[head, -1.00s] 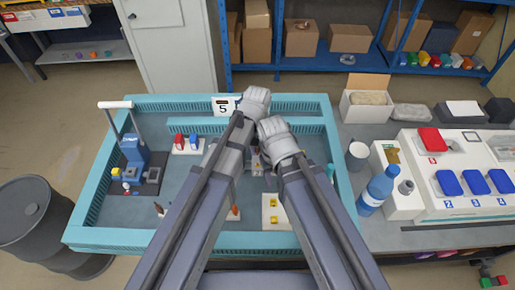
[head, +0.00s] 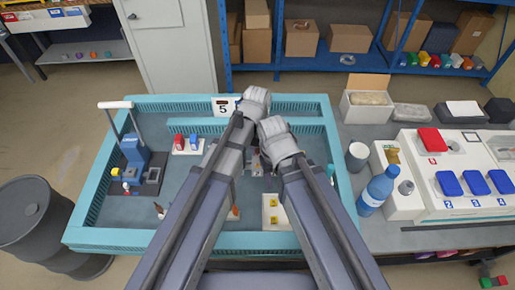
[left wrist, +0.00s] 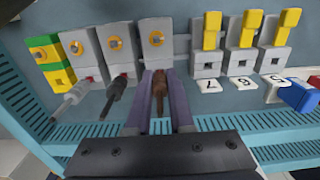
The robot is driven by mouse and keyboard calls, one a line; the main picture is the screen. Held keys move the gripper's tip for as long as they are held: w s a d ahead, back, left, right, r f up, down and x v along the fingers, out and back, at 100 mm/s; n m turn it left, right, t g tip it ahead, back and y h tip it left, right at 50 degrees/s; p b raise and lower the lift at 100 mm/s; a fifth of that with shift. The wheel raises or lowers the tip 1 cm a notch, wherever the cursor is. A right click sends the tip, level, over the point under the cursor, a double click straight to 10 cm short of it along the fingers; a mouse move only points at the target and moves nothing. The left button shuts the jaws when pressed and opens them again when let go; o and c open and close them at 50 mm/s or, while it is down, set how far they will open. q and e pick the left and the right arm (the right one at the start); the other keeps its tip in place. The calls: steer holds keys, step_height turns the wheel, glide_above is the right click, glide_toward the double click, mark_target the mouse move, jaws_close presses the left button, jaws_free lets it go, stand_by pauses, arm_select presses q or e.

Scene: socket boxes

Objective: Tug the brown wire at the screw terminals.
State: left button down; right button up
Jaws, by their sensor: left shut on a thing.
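In the left wrist view the brown wire (left wrist: 159,98) runs into the lower opening of a grey screw terminal (left wrist: 156,45) with an orange-yellow screw. My left gripper (left wrist: 161,80) is shut on the brown wire, one finger on each side, just in front of that terminal. To its left are two more grey terminals, one with a black wire (left wrist: 114,94) and one with a grey wire (left wrist: 75,95) with a red end. In the head view my arms cover most of the terminals and the left gripper's fingertips. My right gripper's jaws cannot be made out.
A green-and-yellow terminal (left wrist: 50,60) stands at the left of the row, and several yellow-levered terminals (left wrist: 245,45) at the right. The teal tray wall (head: 90,238) surrounds the work area. A blue bottle (head: 377,190) and a mug (head: 357,156) stand right of the tray.

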arm_select(q)
steer(key=shift+f, duration=0.1)
arm_select(e)
steer(key=shift+f, duration=0.15)
stand_by(0.7)
arm_select(q)
steer(key=c, duration=0.7)
jaws_free()
steer(key=shift+s, duration=0.1)
arm_select(e)
steer(key=shift+a, duration=0.1)
arm_select(q)
steer(key=shift+c, duration=1.3)
steer(key=shift+o, duration=0.8)
steer(key=shift+d, duration=0.1)
